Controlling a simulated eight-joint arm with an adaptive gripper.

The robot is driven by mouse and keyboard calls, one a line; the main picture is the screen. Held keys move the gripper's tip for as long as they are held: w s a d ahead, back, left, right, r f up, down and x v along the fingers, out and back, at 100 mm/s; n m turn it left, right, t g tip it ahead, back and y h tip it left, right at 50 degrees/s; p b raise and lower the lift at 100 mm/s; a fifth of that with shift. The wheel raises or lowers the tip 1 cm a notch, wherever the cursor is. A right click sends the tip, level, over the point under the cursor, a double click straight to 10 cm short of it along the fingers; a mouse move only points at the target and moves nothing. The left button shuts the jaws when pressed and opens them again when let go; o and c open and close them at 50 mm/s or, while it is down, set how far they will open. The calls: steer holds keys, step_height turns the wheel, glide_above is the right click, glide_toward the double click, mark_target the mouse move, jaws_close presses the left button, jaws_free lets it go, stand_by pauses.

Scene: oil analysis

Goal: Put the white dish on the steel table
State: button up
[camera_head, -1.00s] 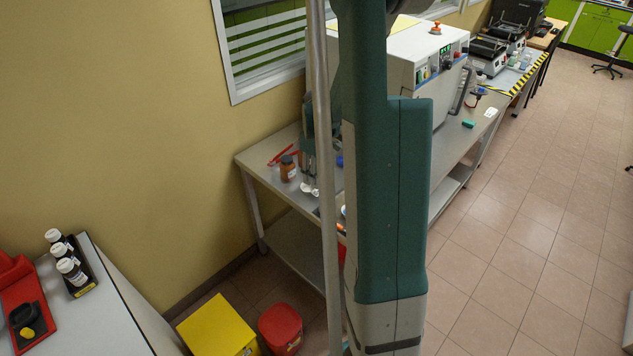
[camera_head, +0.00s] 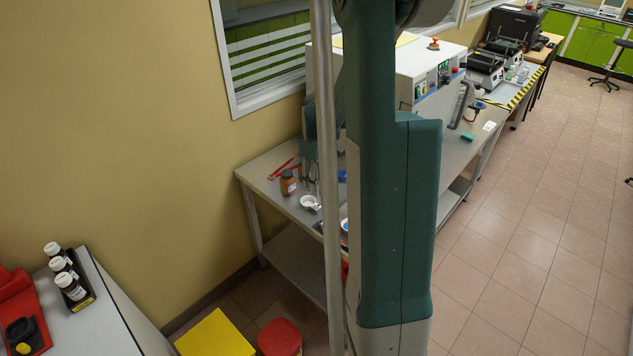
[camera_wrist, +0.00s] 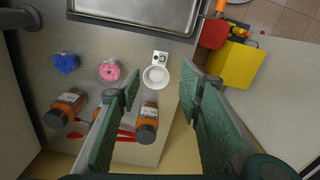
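The white dish (camera_head: 310,202) sits upright on the grey steel table (camera_head: 262,172), near its front edge. In the wrist view the dish (camera_wrist: 156,77) is a small round bowl, seen beyond and between the fingertips. My gripper (camera_head: 311,180) is above the dish and apart from it. In the wrist view my gripper (camera_wrist: 160,84) has its two green fingers spread wide with nothing between them. The arm hides part of the table in the head view.
A brown bottle (camera_head: 288,183) stands beside the dish, with red tools (camera_head: 281,168) behind. The wrist view shows another brown bottle (camera_wrist: 66,108), blue (camera_wrist: 66,62) and pink (camera_wrist: 109,70) items and a metal tray (camera_wrist: 150,12). A white machine (camera_head: 408,60) stands farther along.

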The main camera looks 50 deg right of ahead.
steer(key=shift+a, duration=0.1)
steer(key=s+a+r+t+h, duration=0.1)
steer(key=a+r, duration=0.7)
steer(key=a, duration=0.3)
steer(key=a+r+t, duration=0.2)
steer(key=a+r, duration=0.5)
steer(key=a, duration=0.3)
steer(key=s+a+r+m+t, duration=0.1)
steer(key=s+a+r+t, duration=0.1)
steer(key=s+a, duration=0.5)
steer(key=s+a+r+m+t+y, duration=0.1)
steer(key=s+a, duration=0.5)
steer(key=a, duration=0.8)
steer(key=shift+s+a+r+t, duration=0.4)
steer(key=shift+r+t, duration=0.2)
steer(key=shift+r, duration=0.8)
steer(key=shift+c, duration=0.7)
